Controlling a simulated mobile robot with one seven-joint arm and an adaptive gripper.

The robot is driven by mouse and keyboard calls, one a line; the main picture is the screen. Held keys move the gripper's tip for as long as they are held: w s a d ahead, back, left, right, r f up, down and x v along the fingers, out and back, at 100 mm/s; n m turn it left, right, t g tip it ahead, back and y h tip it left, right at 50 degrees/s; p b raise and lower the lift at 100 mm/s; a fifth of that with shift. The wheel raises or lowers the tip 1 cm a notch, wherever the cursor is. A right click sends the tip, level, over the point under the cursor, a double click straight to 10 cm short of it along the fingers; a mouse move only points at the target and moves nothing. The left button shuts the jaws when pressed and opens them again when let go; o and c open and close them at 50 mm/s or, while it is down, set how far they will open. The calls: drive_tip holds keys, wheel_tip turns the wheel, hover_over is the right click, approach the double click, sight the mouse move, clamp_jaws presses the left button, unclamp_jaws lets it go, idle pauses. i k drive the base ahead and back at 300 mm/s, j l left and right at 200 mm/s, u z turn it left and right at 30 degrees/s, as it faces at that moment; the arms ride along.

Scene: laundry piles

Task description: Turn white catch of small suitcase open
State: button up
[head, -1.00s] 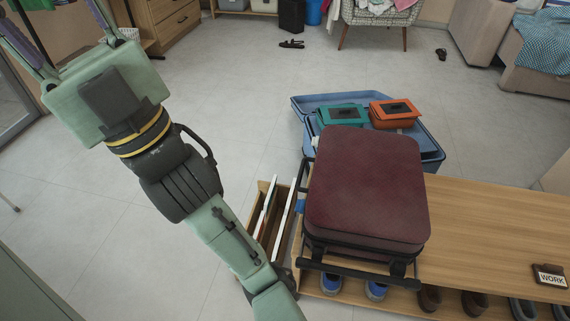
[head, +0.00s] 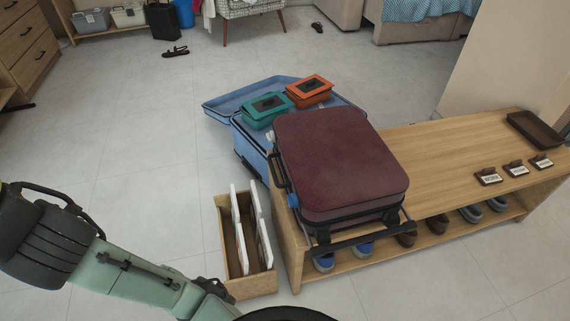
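A maroon suitcase (head: 338,160) lies flat on the near left end of the wooden bench. Its black handle frame points toward the near side, and a small blue part (head: 293,201) shows at its left edge. I cannot make out a white catch on it. A larger blue suitcase (head: 228,103) lies open on the floor behind the bench. A teal case (head: 265,110) and an orange case (head: 309,91) rest on it. My arm crosses the lower left, left of the bench. My gripper's fingers are not visible.
A wooden box (head: 228,235) with upright white panels stands left of the bench. The bench top (head: 440,150) is clear beyond the suitcase, up to several labelled tags (head: 515,169) and a brown tray (head: 535,132). Shoes (head: 470,213) stand underneath. The floor on the left is open.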

sight(270, 137)
drive_tip(key=i+j+u, duration=0.15)
drive_tip(key=i+j, duration=0.55)
drive_tip(key=i, duration=0.15)
